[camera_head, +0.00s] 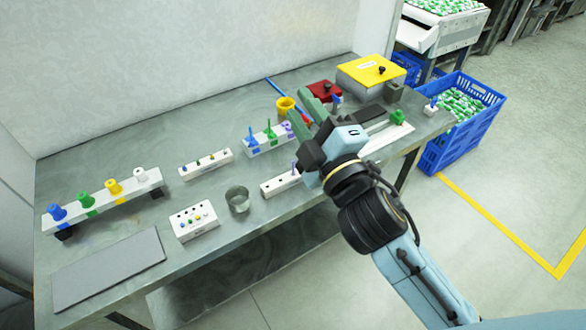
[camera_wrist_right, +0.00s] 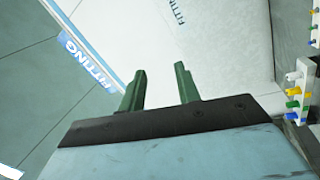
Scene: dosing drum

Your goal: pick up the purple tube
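A small purple tube (camera_head: 287,127) stands at the right end of a white rack (camera_head: 262,146), beside a green tube (camera_head: 269,129) and a blue tube (camera_head: 251,138). A second thin purple piece (camera_head: 294,167) stands on a nearer white block (camera_head: 279,184). My right gripper (camera_head: 302,106) is above the bench, just right of the rack in the head view. The wrist view shows its green fingers (camera_wrist_right: 160,87) apart with nothing between them. No purple tube is recognisable in the wrist view. My left gripper is not in view.
A yellow funnel-like cup (camera_head: 285,104) stands behind the rack. A metal cup (camera_head: 238,199) and a white block with coloured pegs (camera_head: 194,221) are nearer left. A yellow-lidded box (camera_head: 371,71) and red box (camera_head: 325,90) are at the back right. Blue crates (camera_head: 446,148) stand beyond the bench.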

